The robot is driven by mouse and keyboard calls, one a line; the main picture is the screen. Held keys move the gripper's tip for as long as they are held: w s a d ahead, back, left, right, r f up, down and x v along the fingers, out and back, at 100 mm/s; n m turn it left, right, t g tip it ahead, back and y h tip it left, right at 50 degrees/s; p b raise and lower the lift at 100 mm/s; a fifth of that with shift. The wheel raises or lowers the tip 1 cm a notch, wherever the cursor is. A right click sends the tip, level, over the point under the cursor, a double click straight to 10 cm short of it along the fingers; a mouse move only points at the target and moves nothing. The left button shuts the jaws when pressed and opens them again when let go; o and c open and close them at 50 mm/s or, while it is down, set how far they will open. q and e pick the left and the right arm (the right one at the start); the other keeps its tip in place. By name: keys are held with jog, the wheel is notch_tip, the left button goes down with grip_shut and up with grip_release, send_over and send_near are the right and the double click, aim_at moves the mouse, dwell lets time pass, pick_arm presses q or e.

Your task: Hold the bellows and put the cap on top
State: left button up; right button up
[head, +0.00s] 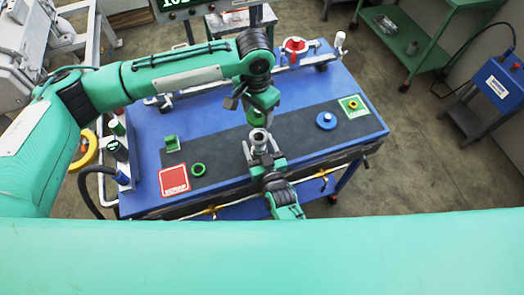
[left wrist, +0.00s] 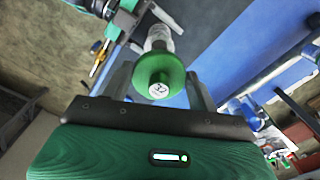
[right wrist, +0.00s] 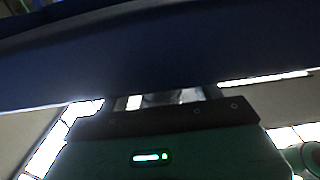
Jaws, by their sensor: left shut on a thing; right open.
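The green cap (left wrist: 160,80), a round disc with a white label at its centre, sits between the fingers of my left gripper (left wrist: 157,88), which is shut on it. In the head view the cap (head: 256,116) shows under that gripper, above the middle of the bench. The silvery bellows (head: 258,136) is just below the cap and lines up with it; I cannot tell whether they touch. My right gripper (head: 264,158) is open, with its fingers at the bellows. The right wrist view is mostly dark and shows little of the bellows.
The blue workbench (head: 143,128) carries a dark mat (head: 225,175). On it are a red square (head: 173,180), a green ring (head: 197,169), a green block (head: 171,142), a blue disc (head: 326,120) and a green-bordered square (head: 353,105). A red-knobbed fitting (head: 294,45) stands at the back.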

aim_at(257, 138)
jog(key=c, duration=1.2)
pick_arm(q)
jog(key=shift+d+r, duration=0.1)
jog(key=shift+r, duration=0.15)
pick_arm(e)
jog(key=shift+c, duration=0.2)
pick_arm(q)
jog(key=shift+n, duration=0.3)
notch_tip(257, 138, down, 10)
jog(key=shift+r, duration=0.1)
jog(key=shift+f, duration=0.5)
jog(key=o, duration=0.9)
jog(key=shift+o, duration=0.2)
jog(key=shift+r, duration=0.1)
